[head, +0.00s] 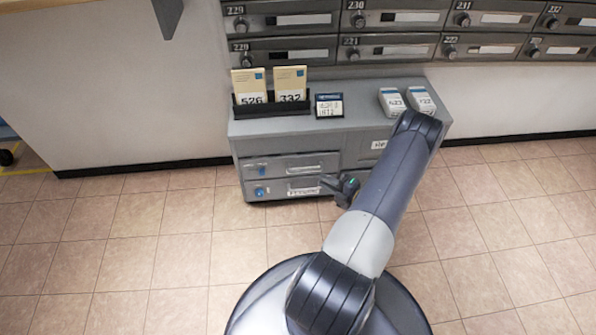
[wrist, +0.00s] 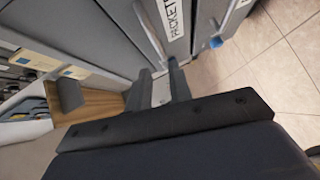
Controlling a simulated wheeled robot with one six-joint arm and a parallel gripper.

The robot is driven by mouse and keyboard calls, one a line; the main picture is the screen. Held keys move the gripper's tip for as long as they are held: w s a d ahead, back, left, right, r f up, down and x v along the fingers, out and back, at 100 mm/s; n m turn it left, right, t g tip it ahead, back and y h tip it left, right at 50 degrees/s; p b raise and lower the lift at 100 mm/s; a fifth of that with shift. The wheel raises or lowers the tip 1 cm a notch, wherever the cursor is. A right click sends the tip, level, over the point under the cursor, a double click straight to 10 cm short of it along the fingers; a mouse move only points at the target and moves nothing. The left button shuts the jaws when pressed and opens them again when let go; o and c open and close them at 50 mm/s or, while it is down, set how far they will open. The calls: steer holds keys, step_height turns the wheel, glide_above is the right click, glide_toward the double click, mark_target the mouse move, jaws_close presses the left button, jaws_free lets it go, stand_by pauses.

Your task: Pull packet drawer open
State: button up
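A grey cabinet (head: 330,137) has two drawer fronts on its left side. The lower drawer front (head: 250,183) carries a white label too small to read in the head view. In the wrist view a white label (wrist: 170,24) starting "PACKET" shows on a grey front. My gripper (head: 340,185) is low at the right end of the lower drawer front. Its dark fingers (wrist: 160,82) show in the wrist view close to the front, with a pale silver piece between them. I cannot tell whether they grip it. The lower drawer looks closed in the head view.
Letter cards (head: 290,83) in a black rack (head: 270,108), a small sign (head: 329,105) and white packets (head: 421,100) stand on the cabinet top. Mailboxes (head: 390,48) are above. Tiled floor (head: 130,250) is clear to the left and right.

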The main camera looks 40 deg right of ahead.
mark_target(303, 170)
steer(key=b+x, duration=0.2)
steer(key=x, duration=0.8)
steer(key=shift+c, duration=0.2)
jaws_close()
